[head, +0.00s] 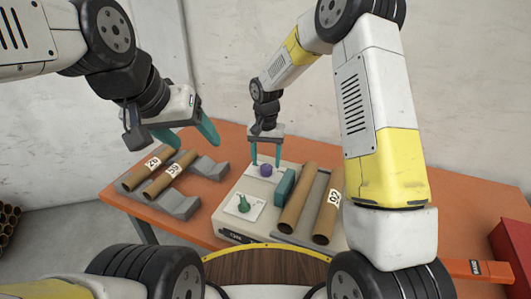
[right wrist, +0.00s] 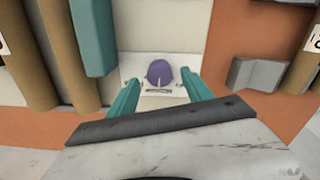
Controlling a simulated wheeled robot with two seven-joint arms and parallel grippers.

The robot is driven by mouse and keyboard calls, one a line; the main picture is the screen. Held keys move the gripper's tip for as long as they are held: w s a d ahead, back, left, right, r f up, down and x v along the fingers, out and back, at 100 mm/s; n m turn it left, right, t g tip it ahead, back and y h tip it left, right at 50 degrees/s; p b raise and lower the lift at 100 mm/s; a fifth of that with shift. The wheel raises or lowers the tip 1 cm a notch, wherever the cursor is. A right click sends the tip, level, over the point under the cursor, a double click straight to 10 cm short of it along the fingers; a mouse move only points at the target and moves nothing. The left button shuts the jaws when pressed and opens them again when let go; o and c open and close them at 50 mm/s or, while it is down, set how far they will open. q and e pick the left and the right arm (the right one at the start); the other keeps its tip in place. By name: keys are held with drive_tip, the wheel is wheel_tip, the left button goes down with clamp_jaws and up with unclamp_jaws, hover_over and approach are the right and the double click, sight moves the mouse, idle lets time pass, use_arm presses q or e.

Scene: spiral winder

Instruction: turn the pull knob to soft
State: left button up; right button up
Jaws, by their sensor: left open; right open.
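A purple knob (head: 265,170) sits on a white plate on the far part of the light-coloured machine (head: 228,226). A green knob (head: 243,204) sits on another white plate on the machine's near left. I cannot read which is the pull knob. My right gripper (head: 265,163) is open, its teal fingers pointing down on either side of the purple knob. In the right wrist view the purple knob (right wrist: 159,73) lies between the fingertips, with small dark marks on its plate; contact is not clear. My left gripper (head: 188,140) is open and empty, above the left of the table.
Two labelled brown tubes (head: 170,173) lie on grey cradles (head: 178,206) at the left of the orange table (head: 468,207). Two more tubes (head: 297,200) lie on the machine, beside a teal block (head: 285,187). A red box (head: 512,245) stands at the right edge.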

drive_tip(key=shift+f, duration=1.2)
clamp_jaws()
drive_tip(key=shift+n, duration=0.4)
drive_tip(key=n, duration=0.5)
drive_tip(key=shift+d, duration=0.1)
drive_tip(key=n, duration=0.6)
drive_tip(key=shift+w, duration=0.1)
